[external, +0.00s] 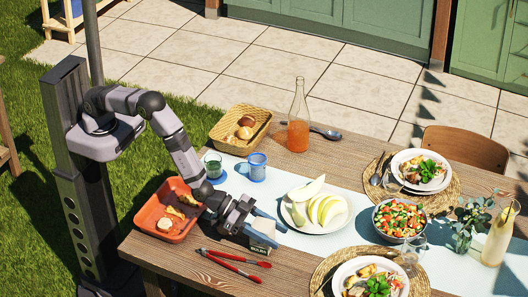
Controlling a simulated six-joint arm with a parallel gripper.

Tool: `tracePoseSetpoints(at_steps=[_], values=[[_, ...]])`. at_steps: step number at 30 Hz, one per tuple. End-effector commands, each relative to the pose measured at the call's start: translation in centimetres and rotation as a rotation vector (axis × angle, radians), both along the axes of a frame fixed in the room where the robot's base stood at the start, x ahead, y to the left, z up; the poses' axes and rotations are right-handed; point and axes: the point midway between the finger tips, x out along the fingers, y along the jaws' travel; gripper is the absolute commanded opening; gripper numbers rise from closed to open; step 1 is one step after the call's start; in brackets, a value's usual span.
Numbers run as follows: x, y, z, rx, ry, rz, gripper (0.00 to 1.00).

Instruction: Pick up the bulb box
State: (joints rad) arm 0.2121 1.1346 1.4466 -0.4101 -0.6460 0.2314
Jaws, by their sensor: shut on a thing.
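The bulb box (262,243) is a small pale box with dark lettering on its front, near the left end of the wooden table. My gripper (268,228) is low over the table and shut on the bulb box, with its blue-grey fingers around the upper part. The fingers hide much of the box. I cannot tell whether the box touches the table or is slightly raised.
Red-handled tongs (233,262) lie in front of the box. An orange tray (155,211) stands left, a plate of melon slices (318,222) right. Plates of food fill the right side.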

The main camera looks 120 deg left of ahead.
Motion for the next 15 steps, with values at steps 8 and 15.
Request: tracePoseSetpoints(at_steps=[8,15], values=[[0.1,0.0,3.1,-0.001,-0.005,-0.001,0.25],[0.1,0.0,6.9,-0.002,-0.005,0.001,0.25]])
